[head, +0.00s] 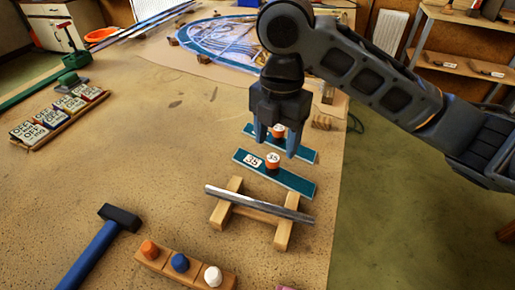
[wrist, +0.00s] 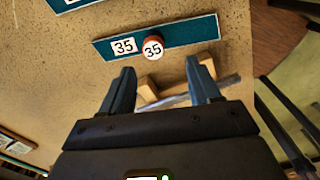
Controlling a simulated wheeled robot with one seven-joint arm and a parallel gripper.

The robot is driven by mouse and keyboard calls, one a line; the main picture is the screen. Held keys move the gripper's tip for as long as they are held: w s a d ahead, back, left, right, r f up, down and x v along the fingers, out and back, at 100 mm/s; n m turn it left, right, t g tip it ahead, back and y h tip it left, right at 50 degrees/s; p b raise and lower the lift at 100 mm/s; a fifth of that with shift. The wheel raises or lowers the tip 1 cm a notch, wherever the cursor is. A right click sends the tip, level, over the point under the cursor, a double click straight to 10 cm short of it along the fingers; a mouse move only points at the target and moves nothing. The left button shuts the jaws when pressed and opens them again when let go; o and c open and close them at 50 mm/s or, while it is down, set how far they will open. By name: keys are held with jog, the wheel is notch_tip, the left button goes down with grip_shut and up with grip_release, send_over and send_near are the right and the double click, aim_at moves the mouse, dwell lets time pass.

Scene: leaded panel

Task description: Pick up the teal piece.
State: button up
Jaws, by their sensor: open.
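Two flat teal strips lie on the worktable. The near teal strip (head: 297,184) has a white "35" label and a round red-brown knob (head: 272,162) with a white "35" top. It also shows in the wrist view (wrist: 190,34), just beyond my fingertips. The far teal strip (head: 304,154) lies behind it, with a similar knob (head: 278,130) partly hidden by my gripper; a corner of a teal piece (wrist: 66,4) shows at the top left of the wrist view. My gripper (head: 277,148) points down above the strips, open and empty. I cannot tell its exact height.
A wooden stand (head: 227,203) with a grey metal bar (head: 255,204) across it is in front of the near strip. A blue-handled hammer (head: 98,247) and a wooden block (head: 157,263) with orange, blue and white knobs lie nearer. A labelled rack (head: 38,139) is at left. The table middle is clear.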

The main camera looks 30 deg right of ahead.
aim_at(272, 158)
jog(key=shift+w+d+f, duration=0.1)
jog(key=shift+w+d, duration=0.05)
jog(key=shift+w, duration=0.15)
jog(key=shift+w+f, duration=0.1)
jog(key=shift+f, duration=0.25)
jog(key=shift+a+f, duration=0.2)
jog(key=shift+f, duration=3.2)
jog(key=shift+c, duration=0.3)
grip_shut()
jog(key=shift+r, duration=0.1)
